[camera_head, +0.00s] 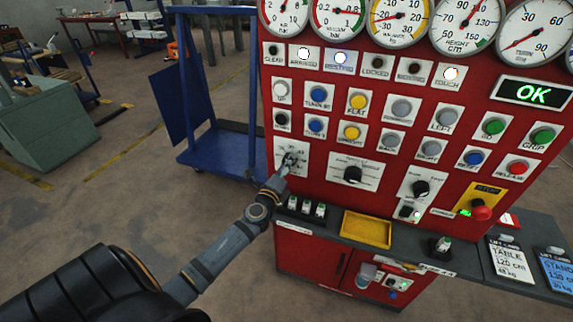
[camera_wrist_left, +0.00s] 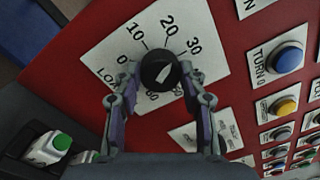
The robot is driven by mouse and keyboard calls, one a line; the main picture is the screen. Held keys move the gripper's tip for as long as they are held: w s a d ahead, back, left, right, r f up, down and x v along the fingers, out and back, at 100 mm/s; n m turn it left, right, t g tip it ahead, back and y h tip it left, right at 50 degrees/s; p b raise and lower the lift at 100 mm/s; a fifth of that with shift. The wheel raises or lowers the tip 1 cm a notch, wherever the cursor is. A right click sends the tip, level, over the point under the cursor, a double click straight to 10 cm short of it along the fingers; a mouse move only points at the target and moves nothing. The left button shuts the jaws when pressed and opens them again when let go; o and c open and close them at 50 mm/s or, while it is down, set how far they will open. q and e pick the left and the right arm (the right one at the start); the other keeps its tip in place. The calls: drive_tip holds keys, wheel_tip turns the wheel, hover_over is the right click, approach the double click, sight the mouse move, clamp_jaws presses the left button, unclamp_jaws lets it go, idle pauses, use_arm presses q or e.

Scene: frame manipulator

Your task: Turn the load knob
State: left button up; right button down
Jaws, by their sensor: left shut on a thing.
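The load knob (camera_wrist_left: 160,70) is a round black dial with a white pointer mark, on a white plate (camera_wrist_left: 105,48) with numbers around it and the partly covered word LOAD. My left gripper (camera_wrist_left: 161,75) has one finger on each side of the knob and is shut on it. The white mark slants toward the upper right, roughly between 20 and 30. My right gripper is not in view.
Another black knob (camera_head: 352,174) sits just right of the load plate, with rows of push buttons above. A red emergency button (camera_head: 481,210) is at the far right. A yellow tray (camera_head: 367,229) lies on the ledge below. A blue cart (camera_head: 222,150) stands left of the panel.

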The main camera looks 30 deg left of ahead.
use_arm(q)
drive_tip(key=m+p, duration=0.1)
drive_tip(key=m, duration=0.4)
drive_tip(key=shift+m, duration=0.4)
idle(0.3)
drive_tip(key=o, duration=1.1)
drive_tip(key=shift+o, duration=0.2)
drive_tip(key=v, duration=1.2)
drive_tip(key=shift+a, duration=0.15)
